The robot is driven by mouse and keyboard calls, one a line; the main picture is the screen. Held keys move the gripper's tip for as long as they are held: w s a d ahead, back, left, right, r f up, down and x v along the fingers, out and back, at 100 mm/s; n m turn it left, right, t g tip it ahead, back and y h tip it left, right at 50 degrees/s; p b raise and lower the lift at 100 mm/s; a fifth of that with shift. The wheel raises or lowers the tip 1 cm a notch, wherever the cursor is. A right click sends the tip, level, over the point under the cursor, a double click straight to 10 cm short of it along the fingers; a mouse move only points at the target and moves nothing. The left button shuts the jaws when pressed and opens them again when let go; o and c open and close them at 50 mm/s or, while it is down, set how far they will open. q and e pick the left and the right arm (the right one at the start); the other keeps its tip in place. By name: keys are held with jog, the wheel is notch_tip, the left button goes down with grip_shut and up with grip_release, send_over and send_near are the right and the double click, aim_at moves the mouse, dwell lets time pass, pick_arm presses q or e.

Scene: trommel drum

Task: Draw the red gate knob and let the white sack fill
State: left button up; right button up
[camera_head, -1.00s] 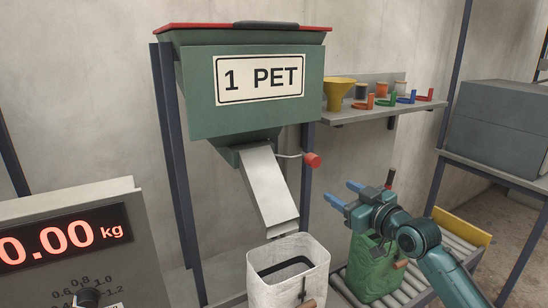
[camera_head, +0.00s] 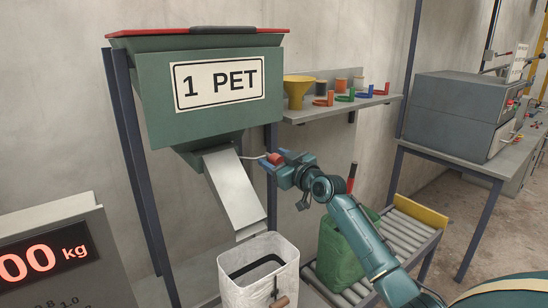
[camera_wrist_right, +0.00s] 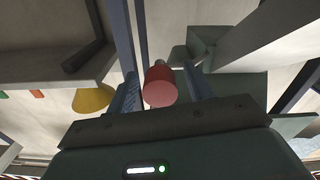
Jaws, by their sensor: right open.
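The red gate knob (camera_head: 274,158) sits at the end of a thin rod beside the chute (camera_head: 234,190) of the green hopper marked 1 PET (camera_head: 150,110). My right gripper (camera_head: 272,162) is at the knob. In the right wrist view the red knob (camera_wrist_right: 160,86) lies between the two blue fingers, and the jaws are open around it. The white sack (camera_head: 234,292) stands open-mouthed below the chute's lower end. My left gripper is not in view.
A scale display (camera_head: 45,260) stands at the lower left, its reading partly cut off. A shelf (camera_head: 340,110) with a yellow funnel (camera_head: 298,92) and small coloured parts is behind my right arm.

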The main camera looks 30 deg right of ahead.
jog(key=shift+w, duration=0.35)
grip_shut()
dwell(0.4)
jog(key=shift+f, duration=0.1)
